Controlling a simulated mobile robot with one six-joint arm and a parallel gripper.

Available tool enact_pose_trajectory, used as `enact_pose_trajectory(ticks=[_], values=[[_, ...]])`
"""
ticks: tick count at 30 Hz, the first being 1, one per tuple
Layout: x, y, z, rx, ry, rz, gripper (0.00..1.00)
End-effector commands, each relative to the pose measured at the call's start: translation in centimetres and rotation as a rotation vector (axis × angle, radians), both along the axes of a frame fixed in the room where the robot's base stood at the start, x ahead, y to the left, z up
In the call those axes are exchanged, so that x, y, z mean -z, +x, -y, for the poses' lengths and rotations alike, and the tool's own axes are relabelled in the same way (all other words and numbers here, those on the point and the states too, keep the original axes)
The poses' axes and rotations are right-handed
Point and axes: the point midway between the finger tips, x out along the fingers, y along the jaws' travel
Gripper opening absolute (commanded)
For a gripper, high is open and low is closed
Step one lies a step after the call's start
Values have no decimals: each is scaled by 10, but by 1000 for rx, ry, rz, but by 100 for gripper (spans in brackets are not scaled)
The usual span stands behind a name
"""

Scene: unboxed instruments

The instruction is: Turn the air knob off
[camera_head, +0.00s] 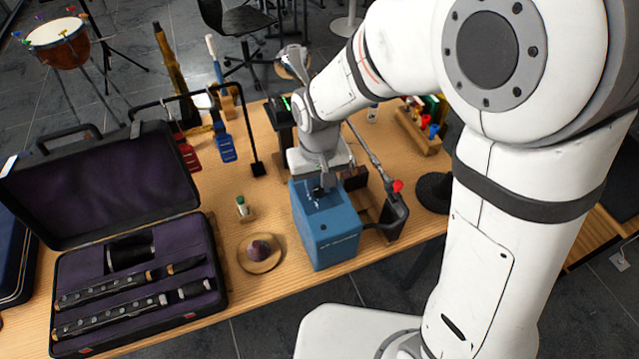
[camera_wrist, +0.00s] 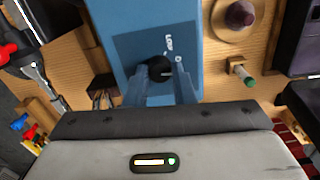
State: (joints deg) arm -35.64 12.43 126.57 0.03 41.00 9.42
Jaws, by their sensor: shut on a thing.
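A blue box (camera_head: 334,235) stands on the wooden table near its front edge. In the wrist view the blue box (camera_wrist: 120,25) fills the upper middle, with a darker panel carrying white lettering. A round black knob (camera_wrist: 158,69) sits on that panel; I take it to be the air knob. My gripper (camera_wrist: 161,80) is over the panel with its two fingers on either side of the knob, shut on it. In the head view my gripper (camera_head: 322,192) reaches down to the top of the blue box, and the knob is mostly hidden there.
An open instrument case (camera_head: 215,250) with black woodwind pieces lies at left. A round wooden dish (camera_head: 275,262) with a purple object and a small green-topped bottle (camera_head: 241,204) stand left of the box. A grey rod with a red end (camera_head: 375,160) is close at right.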

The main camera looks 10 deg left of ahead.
Motion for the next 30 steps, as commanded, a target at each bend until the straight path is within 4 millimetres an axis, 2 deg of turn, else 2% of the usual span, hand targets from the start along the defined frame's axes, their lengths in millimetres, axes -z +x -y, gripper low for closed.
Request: enact_pose_trajectory(ticks=[9,22,23,30], values=[[0,1,0,-85,0,2,0],[-1,1,0,-93,0,1,0],[-1,1,0,-93,0,1,23],[0,0,0,-93,0,1,43]])
